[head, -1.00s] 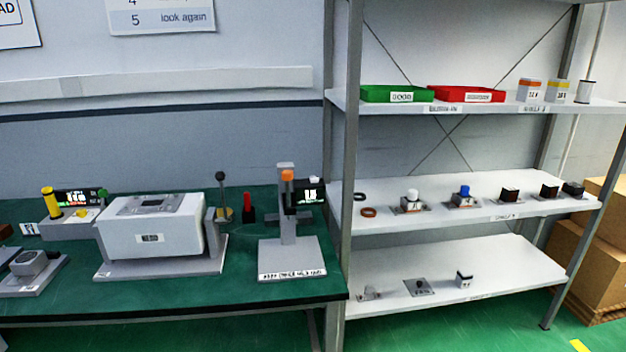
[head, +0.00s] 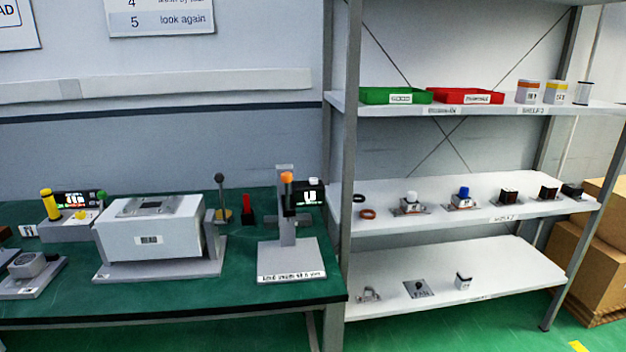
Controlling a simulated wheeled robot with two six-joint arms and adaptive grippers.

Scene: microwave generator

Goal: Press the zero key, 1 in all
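No key in the head view carries a "zero" label that I can read. A grey stand (head: 286,242) on the green bench has an orange knob at its top and a small black display (head: 309,195) with lit white characters. A white button (head: 314,181) sits on top of that display. At the left of the bench, another device has a black display (head: 76,198) with lit characters, a yellow post (head: 47,203) and a green button (head: 101,195). The characters on both displays are too small to read. Neither of my grippers is in view.
A grey-white box unit (head: 150,228) stands on the green bench (head: 250,300) between the two devices. A shelf rack's grey post (head: 345,150) rises close to the bench's right end. The bench front is partly clear.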

